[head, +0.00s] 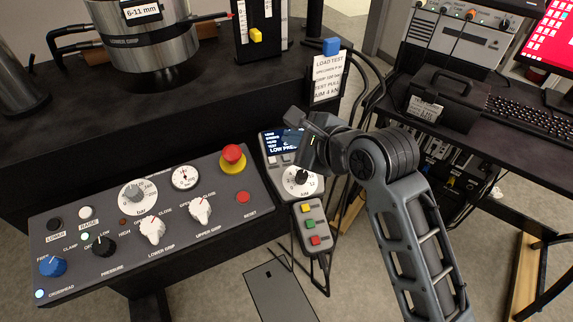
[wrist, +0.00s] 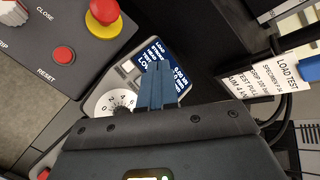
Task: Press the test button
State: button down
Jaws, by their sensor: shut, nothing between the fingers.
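I cannot read which button is the test button. My gripper (head: 308,152) is over the right side of the display. In the wrist view my shut, empty fingers (wrist: 158,72) cover part of the display (wrist: 172,82) and reach past the dial (wrist: 112,102). A pale key (wrist: 128,67) shows beside the display. Contact cannot be told.
The sloped control panel (head: 120,270) with knobs and a red emergency stop (head: 233,157) lies to the left. A "LOAD TEST" card (head: 327,77) stands behind my gripper. A desk with a keyboard (head: 530,121) is at the right.

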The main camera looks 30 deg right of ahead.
aim_at(279, 150)
jog(key=shift+w+f+b, duration=0.25)
jog(key=shift+f+b, duration=0.6)
jog(key=shift+f, duration=0.4)
jog(key=shift+w+f+b, duration=0.3)
jog(key=shift+f, duration=0.6)
jog(key=shift+f, duration=0.2)
jog(key=shift+w+f, duration=0.1)
jog(key=shift+f, duration=0.1)
jog(key=shift+w+f, duration=0.1)
jog(key=shift+f, duration=0.25)
dwell(1.1)
jog(key=shift+s+r+p, duration=0.2)
jog(key=shift+r+p, duration=0.55)
jog(key=shift+p, duration=0.45)
jog(key=r+p, duration=0.2)
jog(key=s+r+p, duration=0.1)
jog(key=r+p, duration=0.2)
jog(key=shift+s, duration=0.15)
